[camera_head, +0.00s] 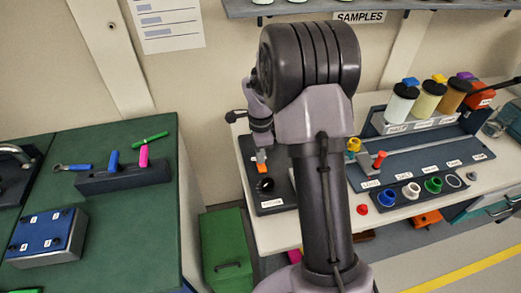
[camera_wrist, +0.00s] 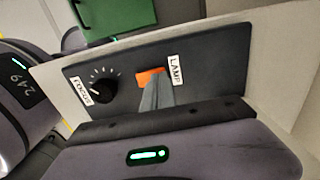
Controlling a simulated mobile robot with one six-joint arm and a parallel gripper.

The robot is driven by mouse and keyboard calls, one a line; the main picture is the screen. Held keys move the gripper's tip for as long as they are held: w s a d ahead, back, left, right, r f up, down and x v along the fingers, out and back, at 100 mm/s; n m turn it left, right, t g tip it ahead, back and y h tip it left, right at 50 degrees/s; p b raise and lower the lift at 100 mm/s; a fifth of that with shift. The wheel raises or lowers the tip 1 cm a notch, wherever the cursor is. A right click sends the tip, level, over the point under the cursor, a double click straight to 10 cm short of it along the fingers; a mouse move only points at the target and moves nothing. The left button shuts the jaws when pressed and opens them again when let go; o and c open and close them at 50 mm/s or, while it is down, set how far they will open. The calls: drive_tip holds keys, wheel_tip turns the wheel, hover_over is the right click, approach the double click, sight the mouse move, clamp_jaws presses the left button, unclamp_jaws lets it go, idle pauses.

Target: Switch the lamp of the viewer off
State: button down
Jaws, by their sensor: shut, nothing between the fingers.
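The dark viewer panel (camera_wrist: 125,72) fills the middle of the wrist view. It carries an orange switch (camera_wrist: 150,76) beside a LAMP label (camera_wrist: 175,69), and a black knob (camera_wrist: 104,91) beside a FOCUS label (camera_wrist: 83,91). My gripper (camera_wrist: 153,91) is shut and empty, its tips over the lower part of the orange switch; I cannot tell whether they touch it. The switch's lower part is hidden behind the fingers, so its position is unclear. In the head view, my gripper (camera_head: 261,156) points down at the panel (camera_head: 272,204), just left of my arm.
Right of my arm stand a rack of jars (camera_head: 424,121) and a tray of coloured rings (camera_head: 411,199). A green bench (camera_head: 122,218) with a tool holder (camera_head: 118,179) and a blue-topped block (camera_head: 47,238) is at left. A green box (camera_head: 228,240) stands between the benches.

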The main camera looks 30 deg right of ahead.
sight(262, 166)
drive_tip(key=shift+f, duration=0.1)
drive_tip(key=shift+f, duration=0.25)
idle(0.3)
drive_tip(key=shift+s, duration=0.2)
drive_tip(key=shift+s+a+r, duration=0.2)
drive_tip(key=shift+s+r, duration=0.05)
drive_tip(key=shift+s, duration=0.3)
wheel_tip(262, 166, up, 14)
drive_tip(key=p, duration=0.6)
